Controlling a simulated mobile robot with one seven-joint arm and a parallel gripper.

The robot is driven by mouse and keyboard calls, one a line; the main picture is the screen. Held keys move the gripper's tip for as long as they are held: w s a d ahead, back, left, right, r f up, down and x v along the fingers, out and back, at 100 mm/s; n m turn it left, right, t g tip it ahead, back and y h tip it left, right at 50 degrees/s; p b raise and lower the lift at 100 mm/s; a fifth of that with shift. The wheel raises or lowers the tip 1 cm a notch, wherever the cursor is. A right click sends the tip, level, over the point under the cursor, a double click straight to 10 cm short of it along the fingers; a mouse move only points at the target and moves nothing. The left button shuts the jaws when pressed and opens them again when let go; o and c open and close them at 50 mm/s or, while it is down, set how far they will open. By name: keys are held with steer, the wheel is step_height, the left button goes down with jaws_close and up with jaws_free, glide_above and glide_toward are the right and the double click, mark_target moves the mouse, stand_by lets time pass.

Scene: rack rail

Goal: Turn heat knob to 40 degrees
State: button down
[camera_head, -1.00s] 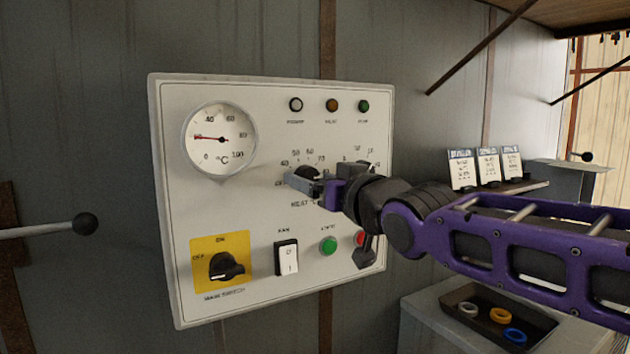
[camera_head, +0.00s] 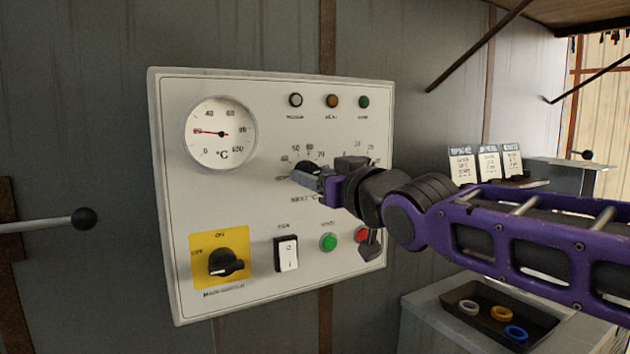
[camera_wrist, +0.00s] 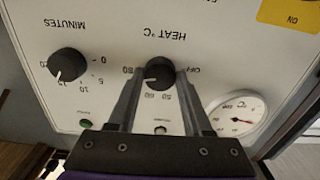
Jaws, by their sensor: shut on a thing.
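The heat knob is a round black dial under the scale marked HEAT °C. In the head view the knob (camera_head: 307,166) sits mid-panel, partly hidden by my gripper (camera_head: 308,179). In the wrist view, where the panel appears upside down, the knob (camera_wrist: 160,72) lies between the two fingertips of my gripper (camera_wrist: 161,78). The fingers are shut on it from both sides. Several scale numbers and OFF show around it. The knob's pointer is too small to read for certain.
The black minutes knob (camera_wrist: 67,65) is beside the heat knob. The round gauge (camera_head: 220,150) is upper left, with its needle near 20. A lever (camera_head: 84,219) juts out at left.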

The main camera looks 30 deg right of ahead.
steer(key=shift+n+b, duration=0.65)
steer(key=shift+n, duration=12.45)
steer(key=shift+c, duration=1.6)
jaws_free()
